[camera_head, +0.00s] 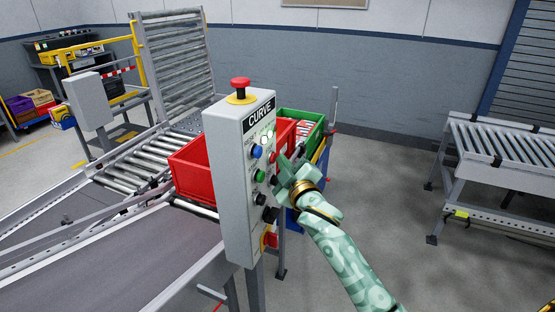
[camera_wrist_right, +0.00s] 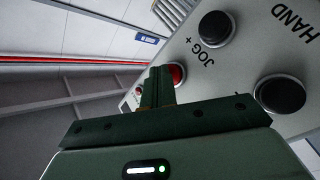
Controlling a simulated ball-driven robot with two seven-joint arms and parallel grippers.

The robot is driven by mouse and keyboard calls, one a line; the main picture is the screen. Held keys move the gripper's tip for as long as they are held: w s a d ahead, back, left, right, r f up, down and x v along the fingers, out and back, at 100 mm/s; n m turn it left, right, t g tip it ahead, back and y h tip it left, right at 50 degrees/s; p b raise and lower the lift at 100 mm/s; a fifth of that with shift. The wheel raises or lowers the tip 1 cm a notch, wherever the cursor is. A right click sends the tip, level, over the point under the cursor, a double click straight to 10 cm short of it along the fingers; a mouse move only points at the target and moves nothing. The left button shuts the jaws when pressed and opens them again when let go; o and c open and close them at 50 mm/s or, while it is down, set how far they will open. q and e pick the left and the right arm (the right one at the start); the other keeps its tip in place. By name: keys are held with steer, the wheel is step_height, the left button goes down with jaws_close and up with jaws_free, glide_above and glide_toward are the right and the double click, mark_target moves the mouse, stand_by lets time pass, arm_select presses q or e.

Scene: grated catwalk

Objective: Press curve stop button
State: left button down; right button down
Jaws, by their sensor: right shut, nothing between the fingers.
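A grey control box (camera_head: 229,187) labelled CURVE stands upright at the centre of the head view. Its face has a red button (camera_head: 273,157), a blue button (camera_head: 256,151), a green button (camera_head: 261,176) and black knobs below. A red mushroom button on a yellow collar (camera_head: 240,86) tops the box. My right gripper (camera_head: 282,163) is shut and empty, its fingertips right at the red button. In the right wrist view the closed fingers (camera_wrist_right: 158,85) partly cover the red button (camera_wrist_right: 178,74); I cannot tell whether they touch it. My left gripper is out of view.
Behind the box, a red crate (camera_head: 191,170) and a green crate (camera_head: 298,115) sit by the roller conveyor (camera_head: 140,157). In the wrist view, black JOG+ (camera_wrist_right: 213,28) and HAND (camera_wrist_right: 280,95) buttons are close to the fingers.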

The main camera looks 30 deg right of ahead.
steer(key=shift+w+a, duration=0.15)
steer(key=shift+a, duration=0.05)
steer(key=shift+d, duration=0.1)
stand_by(0.4)
steer(key=shift+s+d+p, duration=0.65)
steer(key=shift+s+d, duration=0.05)
steer(key=shift+s, duration=0.2)
steer(key=shift+s+d+p, duration=1.15)
steer(key=shift+s+d, duration=0.45)
steer(key=shift+s, duration=0.3)
